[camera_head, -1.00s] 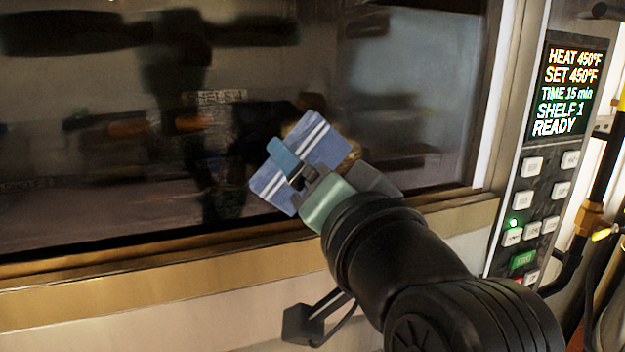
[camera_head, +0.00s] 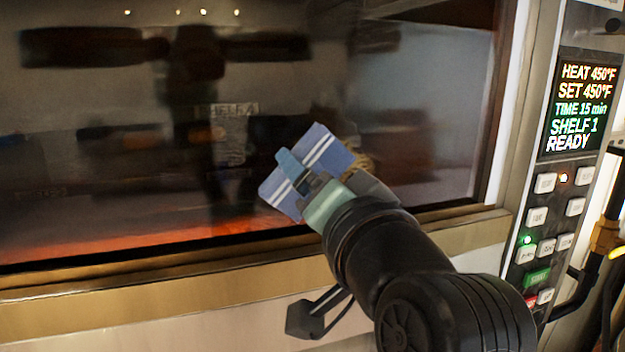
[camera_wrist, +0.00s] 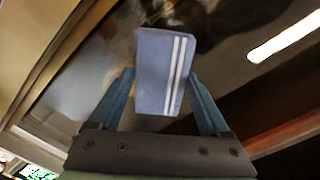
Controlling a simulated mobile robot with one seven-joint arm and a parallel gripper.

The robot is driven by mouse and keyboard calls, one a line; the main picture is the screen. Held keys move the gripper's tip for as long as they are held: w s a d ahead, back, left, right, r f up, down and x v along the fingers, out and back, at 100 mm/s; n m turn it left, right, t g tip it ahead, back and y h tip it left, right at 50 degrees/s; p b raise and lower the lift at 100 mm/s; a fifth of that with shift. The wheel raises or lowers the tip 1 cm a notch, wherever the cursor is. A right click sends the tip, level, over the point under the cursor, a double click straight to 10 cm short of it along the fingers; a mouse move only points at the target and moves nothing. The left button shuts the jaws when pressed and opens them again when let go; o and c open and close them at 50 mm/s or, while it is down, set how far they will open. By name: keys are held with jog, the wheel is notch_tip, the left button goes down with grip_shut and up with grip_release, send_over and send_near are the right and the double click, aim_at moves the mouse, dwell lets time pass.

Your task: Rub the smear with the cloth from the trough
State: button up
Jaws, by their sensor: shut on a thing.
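My gripper (camera_head: 304,180) is shut on a folded blue cloth (camera_head: 326,149) with white stripes. It holds the cloth up at the dark oven window (camera_head: 90,165), low and right of the window's middle. A tan-brown smear (camera_head: 364,164) shows at the cloth's right edge; the cloth and gripper hide the rest of it. In the wrist view the cloth (camera_wrist: 153,75) sits between the two blue fingers, in front of the glass. I cannot tell whether the cloth touches the glass. The trough is not in view.
A control panel (camera_head: 550,190) with a lit display reading READY stands right of the window. A brass-coloured ledge (camera_head: 150,290) runs below the glass. Black pipes (camera_head: 590,265) are at the far right. The glass left of the cloth is clear of obstacles.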

jog(key=shift+x, duration=0.95)
